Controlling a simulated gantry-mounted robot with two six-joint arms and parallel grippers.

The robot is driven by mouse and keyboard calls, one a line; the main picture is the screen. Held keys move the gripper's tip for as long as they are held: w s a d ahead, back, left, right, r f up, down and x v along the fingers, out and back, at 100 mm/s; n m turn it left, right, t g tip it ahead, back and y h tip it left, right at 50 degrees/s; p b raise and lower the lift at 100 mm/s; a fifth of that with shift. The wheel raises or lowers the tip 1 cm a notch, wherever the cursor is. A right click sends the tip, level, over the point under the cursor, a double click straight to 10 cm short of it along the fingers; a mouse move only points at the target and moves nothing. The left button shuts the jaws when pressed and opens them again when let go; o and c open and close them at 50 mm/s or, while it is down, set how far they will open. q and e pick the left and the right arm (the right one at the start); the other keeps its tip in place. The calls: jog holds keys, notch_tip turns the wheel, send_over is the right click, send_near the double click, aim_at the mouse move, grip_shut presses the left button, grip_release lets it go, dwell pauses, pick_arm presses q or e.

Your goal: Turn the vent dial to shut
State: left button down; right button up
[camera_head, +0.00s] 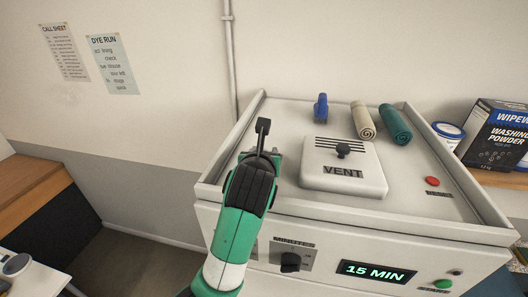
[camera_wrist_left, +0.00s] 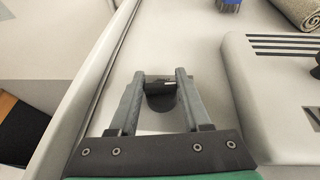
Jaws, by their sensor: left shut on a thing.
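A white box marked VENT (camera_head: 318,177) sits on the machine top, with dark slots and a black knob (camera_head: 343,150) on it. That handle's upper part (camera_head: 263,126) shows in the head view. My right gripper is not in view.
A blue object (camera_head: 321,107), a beige roll (camera_head: 363,120) and a green roll (camera_head: 395,124) lie behind the VENT box. A red button (camera_head: 432,181) is at right. A raised rim edges the machine top. A display (camera_head: 375,271) reads 15 MIN.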

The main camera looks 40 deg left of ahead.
pick_arm(q)
jog(key=n+g+y, duration=0.4)
jog(key=n+g, duration=0.1)
jog(key=n, duration=0.1)
jog(key=shift+g, duration=0.3)
dwell(0.4)
jog(key=shift+c, duration=1.8)
grip_release()
jog(key=shift+s+d+r, duration=0.15)
jog(key=shift+d, duration=0.35)
jog(key=b+v, duration=0.3)
jog(key=v, duration=0.7)
jog(key=shift+d, duration=0.3)
